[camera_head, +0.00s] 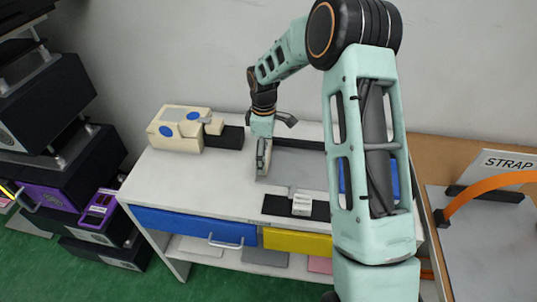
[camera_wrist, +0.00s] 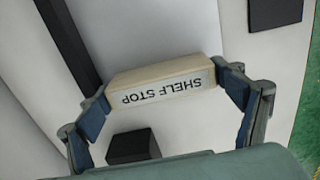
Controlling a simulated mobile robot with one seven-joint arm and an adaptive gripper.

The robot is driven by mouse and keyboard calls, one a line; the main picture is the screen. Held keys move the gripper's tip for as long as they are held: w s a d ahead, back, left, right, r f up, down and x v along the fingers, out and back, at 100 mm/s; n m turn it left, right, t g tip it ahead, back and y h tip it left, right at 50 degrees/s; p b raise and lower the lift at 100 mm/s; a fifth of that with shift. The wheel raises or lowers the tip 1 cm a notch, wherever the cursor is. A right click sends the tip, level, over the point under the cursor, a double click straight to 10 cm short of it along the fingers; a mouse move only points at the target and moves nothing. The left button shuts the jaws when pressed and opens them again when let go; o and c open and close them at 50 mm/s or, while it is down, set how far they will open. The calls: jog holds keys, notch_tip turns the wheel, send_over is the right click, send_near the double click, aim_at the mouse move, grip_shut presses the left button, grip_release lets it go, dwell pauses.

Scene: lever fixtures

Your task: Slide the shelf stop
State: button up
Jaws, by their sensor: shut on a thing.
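The shelf stop (camera_wrist: 160,86) is a beige block with a white label reading SHELF STOP, upside down in the wrist view. My gripper (camera_wrist: 163,90) is shut on it, one blue-grey finger pad at each end. In the head view my gripper (camera_head: 264,155) is low over the middle of the white bench, and I cannot make out the block there. A dark rail (camera_wrist: 68,40) runs beside the block in the wrist view.
The white bench (camera_head: 190,180) holds a cream fixture with blue discs (camera_head: 182,128) at left. A small white labelled piece (camera_head: 302,203) sits on a dark strip near the front. Blue (camera_head: 190,225) and yellow (camera_head: 297,242) drawers are below. An orange strap (camera_head: 490,187) is at right.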

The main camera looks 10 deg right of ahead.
jog(key=shift+a, duration=0.3)
jog(key=o, duration=1.6)
jog(key=shift+w+a, duration=0.1)
jog(key=shift+r, duration=0.25)
notch_tip(320, 180, up, 12)
jog(key=shift+f, duration=0.25)
